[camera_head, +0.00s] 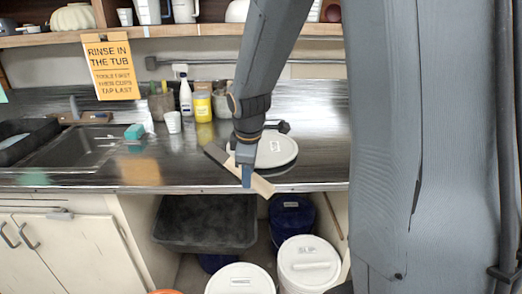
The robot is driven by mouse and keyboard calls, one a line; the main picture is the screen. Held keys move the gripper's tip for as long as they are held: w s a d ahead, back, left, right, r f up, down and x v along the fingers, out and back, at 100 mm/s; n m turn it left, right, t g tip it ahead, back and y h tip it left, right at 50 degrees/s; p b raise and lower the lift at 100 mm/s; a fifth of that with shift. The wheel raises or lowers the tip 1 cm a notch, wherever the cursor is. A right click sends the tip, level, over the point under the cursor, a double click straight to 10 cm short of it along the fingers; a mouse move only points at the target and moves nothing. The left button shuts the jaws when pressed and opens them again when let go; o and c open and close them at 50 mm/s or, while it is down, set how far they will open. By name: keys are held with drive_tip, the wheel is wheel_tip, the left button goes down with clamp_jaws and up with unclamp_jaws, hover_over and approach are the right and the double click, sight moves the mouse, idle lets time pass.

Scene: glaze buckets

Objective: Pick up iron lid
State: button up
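A round white lid (283,148) with a small label lies flat on the steel counter. The label is too small to read, so I cannot tell whether it is the iron lid. My gripper (247,176) points down at the counter's front edge, in front of the lid's left part and hiding some of it. A flat strip (260,186), dark at one end and beige at the other, crosses at the fingertips. I cannot tell whether the gripper holds it. Below the counter stand a white-lidded bucket (240,281), another labelled SLIP (309,262) and a blue bucket (292,216).
A sink (75,150) is at the left of the counter. A yellow jar (203,106), a white bottle (186,98) and a white cup (173,122) stand behind. A dark tub (207,222) sits below. A shelf (180,31) runs above. My own body fills the right.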

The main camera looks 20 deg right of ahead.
drive_tip(key=w+d+r+n+t+h, duration=0.1)
drive_tip(key=w+d+n, duration=0.4)
drive_tip(key=w+n, duration=0.7)
drive_tip(key=n+t+b, duration=0.1)
drive_tip(key=n+t, duration=0.1)
drive_tip(key=n, duration=0.5)
approach(262, 146)
drive_tip(key=shift+h, duration=0.4)
drive_tip(key=a, duration=0.1)
drive_tip(key=w+a+r, duration=0.1)
drive_tip(key=a, duration=0.1)
drive_tip(key=w+a, duration=0.1)
drive_tip(key=shift+w+a+r, duration=0.2)
drive_tip(key=shift+a, duration=0.15)
drive_tip(key=shift+p+x, duration=0.65)
drive_tip(key=shift+x, duration=3.1)
drive_tip(key=shift+d, duration=0.15)
clamp_jaws()
